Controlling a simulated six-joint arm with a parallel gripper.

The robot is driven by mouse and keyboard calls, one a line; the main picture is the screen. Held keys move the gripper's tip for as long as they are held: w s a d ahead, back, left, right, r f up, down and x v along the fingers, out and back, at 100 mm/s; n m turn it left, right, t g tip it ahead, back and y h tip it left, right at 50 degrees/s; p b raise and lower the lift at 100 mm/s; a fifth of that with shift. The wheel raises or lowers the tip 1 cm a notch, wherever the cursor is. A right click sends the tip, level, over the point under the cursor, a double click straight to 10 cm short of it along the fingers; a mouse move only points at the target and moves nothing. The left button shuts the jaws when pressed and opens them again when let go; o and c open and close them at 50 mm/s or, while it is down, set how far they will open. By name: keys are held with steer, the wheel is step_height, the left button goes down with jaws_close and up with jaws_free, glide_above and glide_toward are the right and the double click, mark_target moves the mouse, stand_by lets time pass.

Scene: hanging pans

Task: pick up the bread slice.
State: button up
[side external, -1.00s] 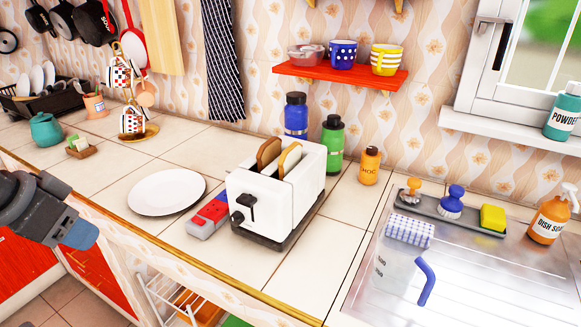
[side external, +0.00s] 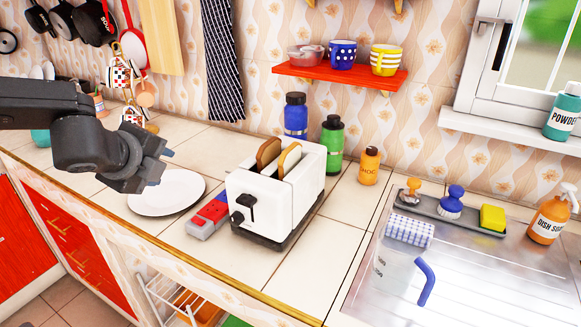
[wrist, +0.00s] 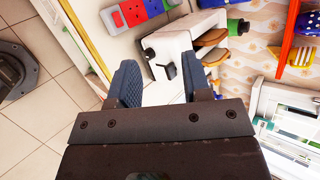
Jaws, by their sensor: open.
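Two bread slices stand upright in the slots of the white toaster (side external: 262,207) on the tiled counter, only their top parts showing. One is a darker brown slice (side external: 268,153) and the other a lighter tan slice (side external: 289,158). In the wrist view the toaster (wrist: 172,48) is ahead of the fingers, with a bread slice (wrist: 211,38) poking out of it. My gripper (side external: 166,164) is above the counter's front edge, left of the toaster and apart from it. In the wrist view my gripper (wrist: 162,82) has its two blue fingers spread with nothing between them.
A white plate (side external: 172,203) and a red, blue and grey block (side external: 208,217) lie left of the toaster. A blue bottle (side external: 296,116), a green bottle (side external: 332,143) and an orange bottle (side external: 369,166) stand behind it. A red shelf (side external: 320,82) hangs above.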

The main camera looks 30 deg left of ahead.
steer(key=w+d+m+t+h, duration=0.1)
steer(key=w+d+m+t, duration=0.1)
steer(key=w+d+m, duration=0.6)
steer(key=m+t+h, duration=0.2)
steer(key=m+h, duration=0.1)
steer(key=m, duration=0.7)
glide_toward(285, 151)
steer(key=x, duration=0.5)
steer(key=shift+d+f, duration=0.15)
steer(key=shift+d, duration=0.25)
steer(key=shift+a+x, duration=0.2)
steer(key=shift+x, duration=1.2)
steer(key=shift+a+x, duration=0.15)
steer(key=shift+x, duration=1.3)
steer(key=shift+c, duration=0.3)
jaws_close()
